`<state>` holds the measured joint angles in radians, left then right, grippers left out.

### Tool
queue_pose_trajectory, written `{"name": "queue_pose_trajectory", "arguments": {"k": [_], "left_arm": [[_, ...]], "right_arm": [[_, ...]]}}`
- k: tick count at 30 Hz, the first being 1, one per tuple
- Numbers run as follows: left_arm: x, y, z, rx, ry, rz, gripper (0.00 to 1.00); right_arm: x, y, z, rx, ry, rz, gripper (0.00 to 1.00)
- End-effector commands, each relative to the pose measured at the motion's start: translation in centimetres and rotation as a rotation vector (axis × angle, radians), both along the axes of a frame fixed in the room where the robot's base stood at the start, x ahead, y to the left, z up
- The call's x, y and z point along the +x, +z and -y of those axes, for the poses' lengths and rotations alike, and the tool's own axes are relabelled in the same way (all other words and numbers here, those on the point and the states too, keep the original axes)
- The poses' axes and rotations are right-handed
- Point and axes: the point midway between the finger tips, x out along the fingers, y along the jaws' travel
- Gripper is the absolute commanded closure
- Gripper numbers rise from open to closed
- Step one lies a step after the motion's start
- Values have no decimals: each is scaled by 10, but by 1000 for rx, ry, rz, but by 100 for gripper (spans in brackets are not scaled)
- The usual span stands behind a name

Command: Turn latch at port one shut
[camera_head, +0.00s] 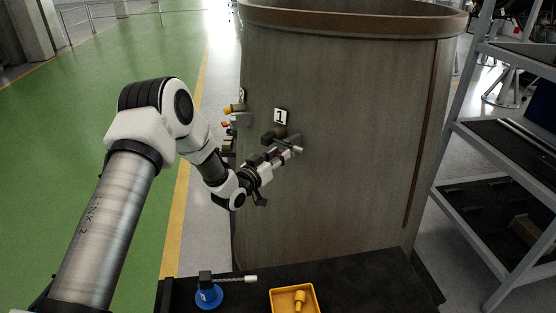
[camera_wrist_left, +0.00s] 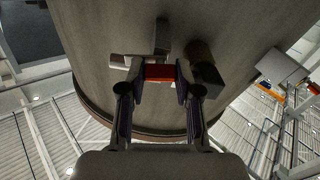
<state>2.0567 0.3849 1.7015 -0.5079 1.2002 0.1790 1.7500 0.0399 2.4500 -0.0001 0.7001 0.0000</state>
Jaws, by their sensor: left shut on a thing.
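The port one label (camera_head: 281,116), a white plate with a black 1, is on the curved grey-brown casing (camera_head: 340,130). Below it a dark block-like fitting (camera_head: 274,135) sticks out; a dark fitting also shows right of the fingers in the left wrist view (camera_wrist_left: 204,68). My left gripper (camera_head: 280,155) is at the casing just under this fitting. In the left wrist view its fingers (camera_wrist_left: 161,76) are shut on the red part of the latch (camera_wrist_left: 160,71). A grey bar (camera_wrist_left: 162,37) stands beyond the red part. The fingers partly hide the latch. My right gripper is out of view.
A second port with a yellow plug (camera_head: 236,108) and a red piece (camera_head: 225,124) is at the casing's left edge. A black bench (camera_head: 365,288) below bears a blue-based item (camera_head: 209,295) and a yellow tray (camera_head: 275,293) with a yellow plug. Grey shelving (camera_head: 475,150) stands at the right.

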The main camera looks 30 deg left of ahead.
Motion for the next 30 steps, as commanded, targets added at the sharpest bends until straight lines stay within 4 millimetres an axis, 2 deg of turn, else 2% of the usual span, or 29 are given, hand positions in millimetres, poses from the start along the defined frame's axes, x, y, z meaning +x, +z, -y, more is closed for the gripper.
{"name": "queue_pose_trajectory", "arguments": {"k": [1, 12, 30], "left_arm": [[1, -3, 0, -34, 5, -1, 100], [1, -3, -1, -369, 45, -53, 100], [1, -2, -2, -926, 111, -141, 100]], "right_arm": [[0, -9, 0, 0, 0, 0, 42], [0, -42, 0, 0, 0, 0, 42], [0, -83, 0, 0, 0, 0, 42]]}}
